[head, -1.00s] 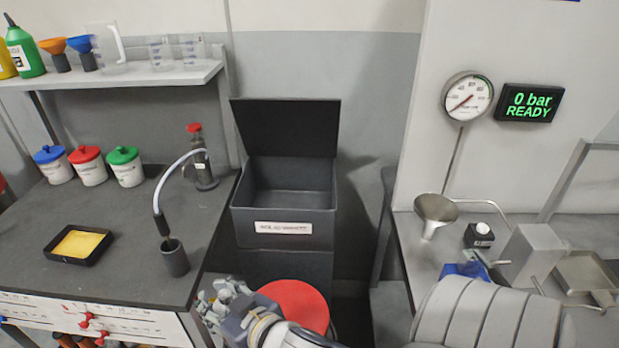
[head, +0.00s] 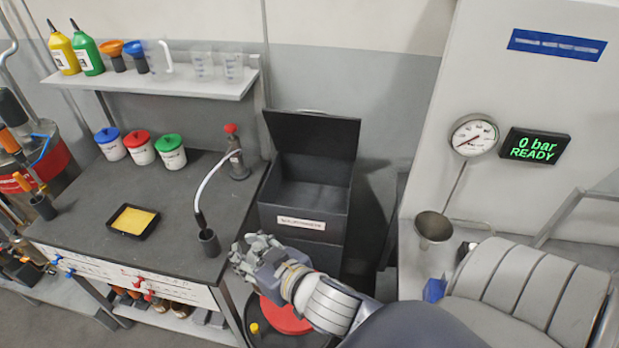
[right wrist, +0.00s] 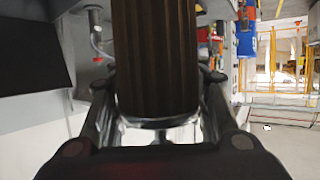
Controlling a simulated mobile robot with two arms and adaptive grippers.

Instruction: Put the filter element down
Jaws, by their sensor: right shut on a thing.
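The filter element (right wrist: 155,60) is a dark brown pleated cylinder in the right wrist view. It stands between the two fingers of my right gripper (right wrist: 160,120), which is shut on it. In the head view my right gripper (head: 250,254) is beside the bench's right edge, in front of the black bin. I cannot make out the filter element in that view. My left gripper is not in view.
The black bin (head: 300,222) has its lid up and looks empty inside. A red-topped drum (head: 285,318) stands below my gripper. The grey bench (head: 95,205) holds a black tray (head: 115,226) with a yellow pad, a hose in a dark cup (head: 208,243) and lidded jars (head: 140,150).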

